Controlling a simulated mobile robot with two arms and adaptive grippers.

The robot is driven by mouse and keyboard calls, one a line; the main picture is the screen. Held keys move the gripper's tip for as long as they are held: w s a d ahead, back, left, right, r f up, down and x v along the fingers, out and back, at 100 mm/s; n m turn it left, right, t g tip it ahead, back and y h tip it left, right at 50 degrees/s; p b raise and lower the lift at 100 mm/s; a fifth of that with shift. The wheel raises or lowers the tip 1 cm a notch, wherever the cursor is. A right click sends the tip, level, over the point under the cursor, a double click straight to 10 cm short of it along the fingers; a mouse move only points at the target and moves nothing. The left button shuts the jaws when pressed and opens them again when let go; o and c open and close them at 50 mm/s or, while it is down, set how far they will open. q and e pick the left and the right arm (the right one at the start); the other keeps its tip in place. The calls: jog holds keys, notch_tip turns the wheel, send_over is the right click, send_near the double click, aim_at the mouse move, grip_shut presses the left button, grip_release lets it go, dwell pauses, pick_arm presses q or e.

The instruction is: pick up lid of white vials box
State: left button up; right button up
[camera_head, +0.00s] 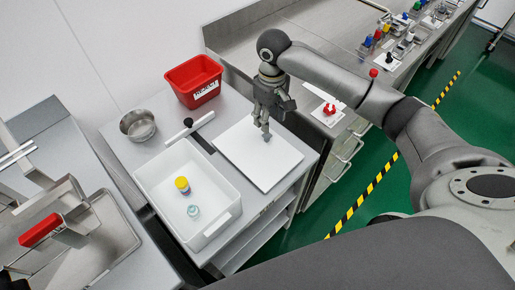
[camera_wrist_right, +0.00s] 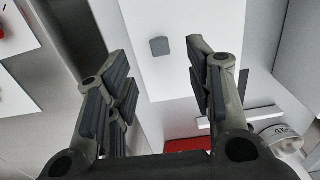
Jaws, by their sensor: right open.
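The lid (camera_head: 250,165) is a flat white rectangular panel lying on the grey bench. In the right wrist view the lid (camera_wrist_right: 185,75) fills the middle and has a small grey square knob (camera_wrist_right: 159,46). To its left stands the open white vials box (camera_head: 217,226), with a yellow-capped vial (camera_head: 182,184) and a small clear teal-tinted vial (camera_head: 193,211) inside. My right gripper (camera_head: 263,127) points down over the far part of the lid. In the wrist view its fingers (camera_wrist_right: 160,85) are spread apart with nothing between them. My left gripper is not in view.
A red bin (camera_head: 194,82) and a metal bowl (camera_head: 138,125) stand at the back of the bench. A black-and-white tool (camera_head: 190,124) lies beside the lid. A steel counter (camera_head: 330,45) with several small coloured items is to the right.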

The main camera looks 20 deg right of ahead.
send_over(270, 137)
jog(key=f, duration=0.4)
jog(key=shift+w+a+f, duration=0.1)
jog(key=shift+w+f, duration=0.1)
jog(key=shift+f, duration=0.05)
jog(key=f, duration=0.1)
jog(key=f+p, duration=0.1)
jog(key=f, duration=0.2)
jog(key=shift+s+f+p, duration=0.1)
jog(key=shift+s+p, duration=0.15)
jog(key=shift+p, duration=0.1)
jog(key=shift+f, duration=0.5)
grip_shut()
